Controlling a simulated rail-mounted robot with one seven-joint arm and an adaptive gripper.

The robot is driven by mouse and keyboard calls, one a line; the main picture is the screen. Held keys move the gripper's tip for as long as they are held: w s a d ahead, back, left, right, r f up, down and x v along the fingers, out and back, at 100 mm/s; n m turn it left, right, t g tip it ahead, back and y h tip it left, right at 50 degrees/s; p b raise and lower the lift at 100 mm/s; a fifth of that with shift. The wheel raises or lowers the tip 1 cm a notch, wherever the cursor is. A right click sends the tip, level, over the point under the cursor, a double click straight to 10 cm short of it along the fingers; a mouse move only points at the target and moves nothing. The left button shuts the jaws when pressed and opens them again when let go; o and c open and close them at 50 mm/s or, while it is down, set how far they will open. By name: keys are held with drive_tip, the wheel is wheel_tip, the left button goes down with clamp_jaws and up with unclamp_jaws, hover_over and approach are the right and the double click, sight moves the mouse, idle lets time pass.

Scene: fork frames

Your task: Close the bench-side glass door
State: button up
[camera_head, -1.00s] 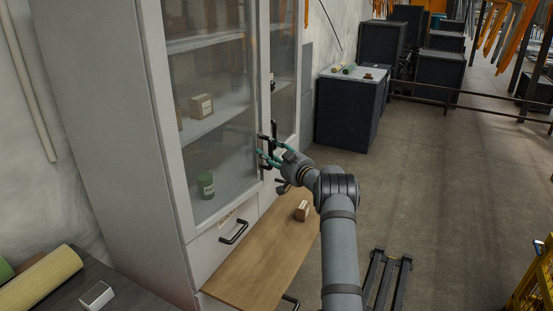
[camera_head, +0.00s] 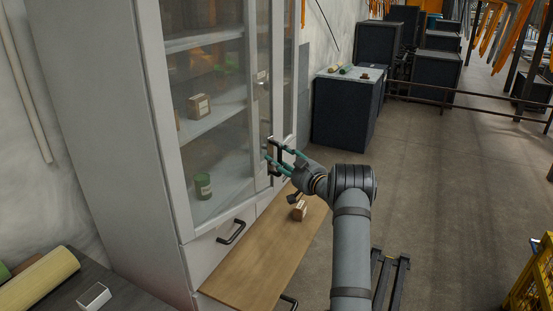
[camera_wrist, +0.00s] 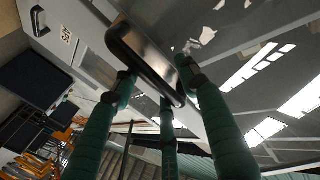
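The bench-side glass door (camera_head: 215,130) is the near, left door of the tall grey cabinet. It seems to stand slightly ajar, its free edge swung out to the right; the exact angle is hard to judge. My gripper (camera_head: 273,154), with green fingers, is at the dark handle on that free edge. In the wrist view the handle (camera_wrist: 145,55) runs between the green fingers of my gripper (camera_wrist: 160,85), which look closed around it. Finger contact is partly hidden.
The workbench (camera_head: 125,296) is at lower left.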

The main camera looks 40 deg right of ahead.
drive_tip(key=s+d+b, duration=0.2)
drive_tip(key=s+d, duration=0.1)
drive_tip(key=s, duration=0.7)
drive_tip(key=shift+s+d, duration=0.25)
drive_tip(key=shift+d, duration=0.05)
idle(0.4)
drive_tip(key=shift+r, duration=0.1)
drive_tip(key=shift+c, duration=0.4)
